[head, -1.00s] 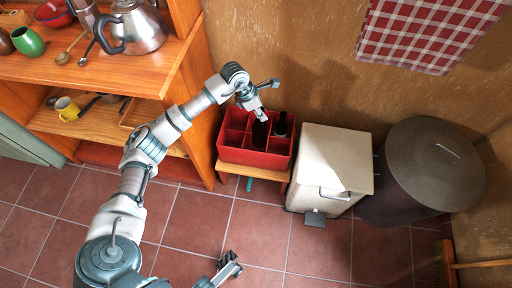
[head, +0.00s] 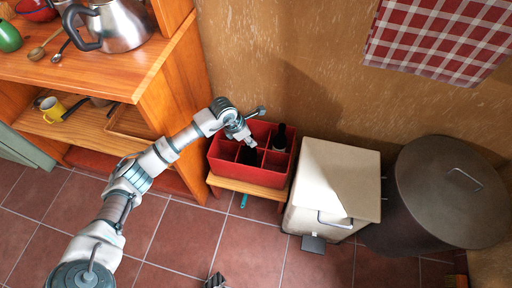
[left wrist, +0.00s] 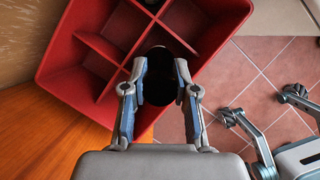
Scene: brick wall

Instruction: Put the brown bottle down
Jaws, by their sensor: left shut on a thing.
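The brown bottle (head: 248,156) looks almost black and stands in line with a front compartment of the red crate (head: 223,167). My left gripper (head: 251,143) is shut on it from above. In the left wrist view the bottle (left wrist: 160,80) sits between both fingers, inside the crate's outline. I cannot tell whether its base touches the crate floor. A second dark bottle (head: 281,137) stands in a back compartment. My right gripper (head: 216,281) is cut by the bottom edge of the head view. In the left wrist view its fingers (left wrist: 260,106) are spread and empty.
The crate rests on a low wooden stand (head: 250,187). A cream pedal bin (head: 336,180) stands close on its right, with a dark round bin (head: 450,195) beyond. A wooden shelf unit (head: 170,95) stands left. The tiled floor (head: 185,235) in front is clear.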

